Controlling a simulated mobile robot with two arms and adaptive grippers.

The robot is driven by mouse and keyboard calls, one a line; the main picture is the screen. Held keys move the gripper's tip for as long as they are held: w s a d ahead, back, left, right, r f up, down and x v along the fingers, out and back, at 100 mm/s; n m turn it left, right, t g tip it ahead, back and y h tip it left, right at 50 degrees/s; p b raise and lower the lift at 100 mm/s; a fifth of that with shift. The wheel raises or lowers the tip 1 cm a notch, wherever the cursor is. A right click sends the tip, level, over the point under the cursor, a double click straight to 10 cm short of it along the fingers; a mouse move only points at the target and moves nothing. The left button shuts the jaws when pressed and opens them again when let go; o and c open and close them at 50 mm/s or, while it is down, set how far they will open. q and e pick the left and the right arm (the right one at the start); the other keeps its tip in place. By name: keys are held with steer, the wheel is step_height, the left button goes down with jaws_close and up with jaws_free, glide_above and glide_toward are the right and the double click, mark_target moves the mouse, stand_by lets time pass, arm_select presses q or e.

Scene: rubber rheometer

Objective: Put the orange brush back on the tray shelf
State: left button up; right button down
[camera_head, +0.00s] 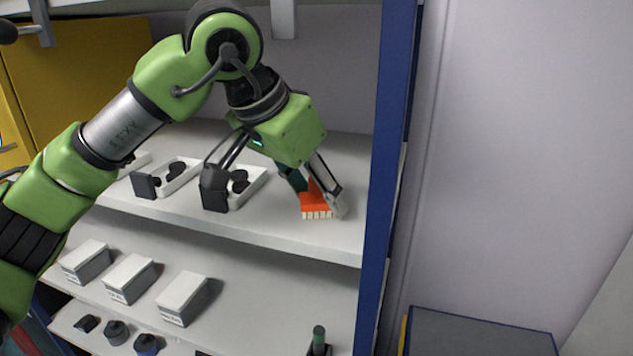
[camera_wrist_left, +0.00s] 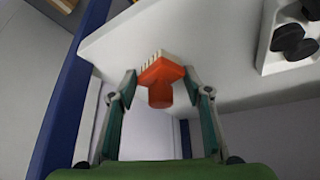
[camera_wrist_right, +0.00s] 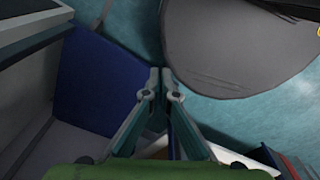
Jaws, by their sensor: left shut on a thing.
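The orange brush (camera_head: 314,201) with pale bristles is at the right end of the white tray shelf (camera_head: 260,228), close to the blue upright. Its bristles point down at the shelf surface; whether they touch it I cannot tell. My left gripper (camera_head: 318,190) reaches down from above and is shut on the brush. In the left wrist view the brush (camera_wrist_left: 161,74) sits between the two fingers, over the corner of the shelf. My right gripper (camera_wrist_right: 160,78) shows only in its wrist view, with fingertips together and nothing visible between them.
White trays (camera_head: 250,184) with dark pieces stand left of the brush on the same shelf. A blue upright (camera_head: 388,150) bounds the shelf on the right. White boxes (camera_head: 183,297) stand on the shelf below. A rounded grey surface (camera_wrist_right: 240,50) lies beside my right gripper.

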arm_select(q)
steer(key=shift+s+a, duration=0.1)
steer(key=shift+a, duration=0.1)
steer(key=shift+f, duration=0.25)
steer(key=o, duration=1)
steer(key=shift+d, duration=0.1)
steer(key=shift+r, duration=0.4)
steer(key=shift+s+a+r, duration=0.1)
steer(key=shift+a+r, duration=0.15)
steer(key=b+v, duration=0.2)
steer(key=v, duration=0.9)
arm_select(e)
step_height(320, 180, down, 2)
steer(key=shift+f, duration=0.25)
steer(key=shift+a, duration=0.1)
